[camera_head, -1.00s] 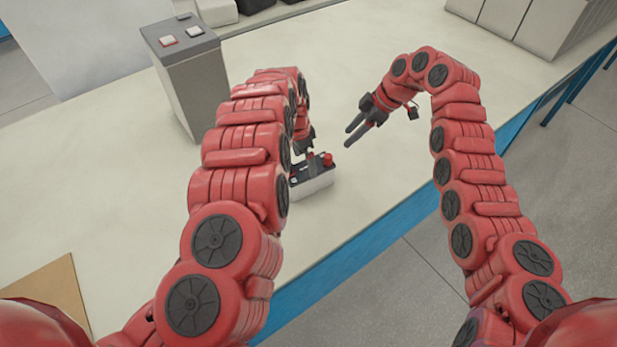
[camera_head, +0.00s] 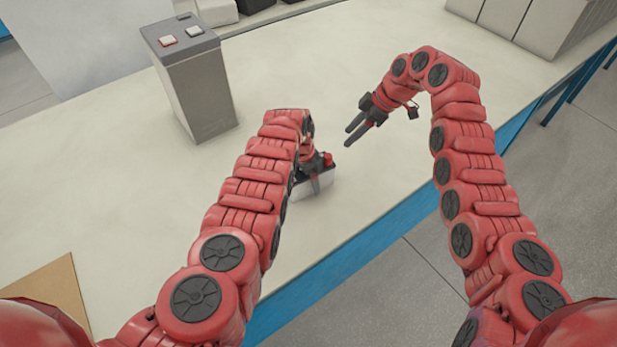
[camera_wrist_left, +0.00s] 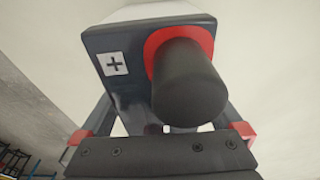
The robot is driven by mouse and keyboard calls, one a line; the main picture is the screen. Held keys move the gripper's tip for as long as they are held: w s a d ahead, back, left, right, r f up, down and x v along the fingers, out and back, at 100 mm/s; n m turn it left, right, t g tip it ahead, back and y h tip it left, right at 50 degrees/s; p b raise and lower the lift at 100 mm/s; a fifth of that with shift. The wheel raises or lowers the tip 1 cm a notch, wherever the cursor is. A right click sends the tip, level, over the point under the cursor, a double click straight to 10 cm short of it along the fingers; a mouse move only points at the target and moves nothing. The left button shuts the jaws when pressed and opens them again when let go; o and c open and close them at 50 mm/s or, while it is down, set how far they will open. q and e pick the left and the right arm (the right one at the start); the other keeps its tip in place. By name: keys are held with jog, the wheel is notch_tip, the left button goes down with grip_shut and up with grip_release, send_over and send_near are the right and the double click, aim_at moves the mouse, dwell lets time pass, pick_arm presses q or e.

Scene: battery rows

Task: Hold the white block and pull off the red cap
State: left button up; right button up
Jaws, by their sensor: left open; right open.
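The white block (camera_head: 325,184) with a dark top stands on the table near its front edge. A small red cap (camera_head: 328,158) sits at its right end in the head view. My left gripper (camera_head: 315,183) is down at the block, with a finger in front of its near side. In the left wrist view the open left gripper (camera_wrist_left: 165,112) has a finger on each side of the block's dark top (camera_wrist_left: 125,90). A black cylinder (camera_wrist_left: 185,85) with a red ring (camera_wrist_left: 206,42) and a plus label show there. My right gripper (camera_head: 356,132) is open and empty, up and right of the block.
Pale boxes (camera_head: 515,20) are at the back right. A brown board (camera_head: 50,295) lies at the front left. The table (camera_head: 110,180) is clear around the block.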

pick_arm(q)
grip_shut()
dwell(0.4)
dwell(0.9)
